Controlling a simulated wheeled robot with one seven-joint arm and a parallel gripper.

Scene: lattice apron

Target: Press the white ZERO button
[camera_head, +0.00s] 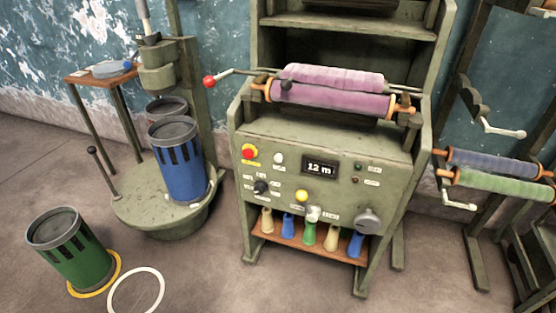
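A small round white button (278,158) is on the sloped front panel of the green machine (325,138). It sits between a red button on a yellow base (249,152) and the dark display (320,168), which reads "12 m". A label lies under it, too small to read. A whitish knob-like part (313,214) is lower on the panel, beside a yellow button (302,196). My gripper is not in view.
Pink rolls (330,97) with a red-knobbed crank (210,82) lie atop the machine. A shelf of coloured handles (310,235) is below. A blue drum (180,165) and green drum (70,250) stand left. Blue and green rolls (505,185) are right. Floor in front is clear.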

